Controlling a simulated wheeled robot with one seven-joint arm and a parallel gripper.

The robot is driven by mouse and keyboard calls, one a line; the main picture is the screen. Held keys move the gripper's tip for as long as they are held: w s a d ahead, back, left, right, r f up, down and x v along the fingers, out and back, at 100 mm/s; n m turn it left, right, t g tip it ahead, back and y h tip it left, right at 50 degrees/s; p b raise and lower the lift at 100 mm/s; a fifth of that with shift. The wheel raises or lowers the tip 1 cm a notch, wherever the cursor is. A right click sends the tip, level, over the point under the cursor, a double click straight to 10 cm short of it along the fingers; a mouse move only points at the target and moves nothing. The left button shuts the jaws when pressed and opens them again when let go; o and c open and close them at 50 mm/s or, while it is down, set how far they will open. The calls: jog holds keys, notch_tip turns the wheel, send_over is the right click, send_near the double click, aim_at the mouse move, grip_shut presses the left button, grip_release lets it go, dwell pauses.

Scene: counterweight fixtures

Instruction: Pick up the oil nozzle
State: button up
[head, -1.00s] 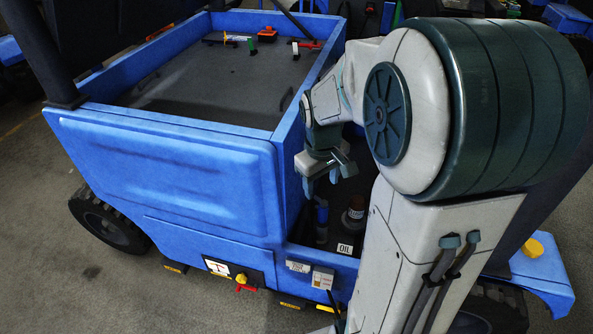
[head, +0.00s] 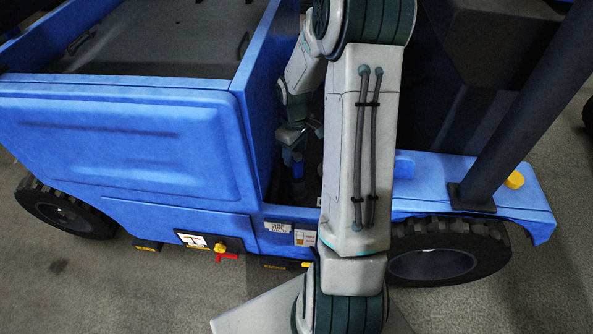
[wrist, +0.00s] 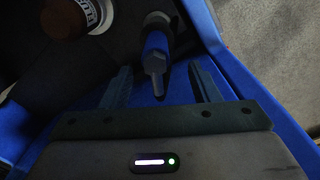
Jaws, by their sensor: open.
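The oil nozzle (wrist: 157,52), with a blue grip and a grey metal tip, lies between the fingers of my gripper (wrist: 160,68) in the wrist view. The fingers are open, one on each side and apart from it. In the head view my gripper (head: 302,133) hangs in the recess beside the blue cargo bed. The nozzle's blue part (head: 298,166) shows just below it, small and dark. I cannot tell the exact height gap between fingers and nozzle.
A brown container with a white label (wrist: 72,16) stands left of the nozzle in the wrist view. The blue bed wall (head: 262,125) is close on the left. A blue wall (wrist: 240,75) runs along the right in the wrist view. My arm hides part of the recess.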

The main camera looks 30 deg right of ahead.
aim_at(295, 170)
jog(key=shift+d+f+b, duration=0.15)
jog(key=shift+f+b, duration=0.1)
jog(key=shift+f, duration=1.25)
jog(key=shift+d+f+b, duration=0.15)
jog(key=shift+f+b, duration=0.1)
jog(key=shift+f, duration=1.25)
grip_shut()
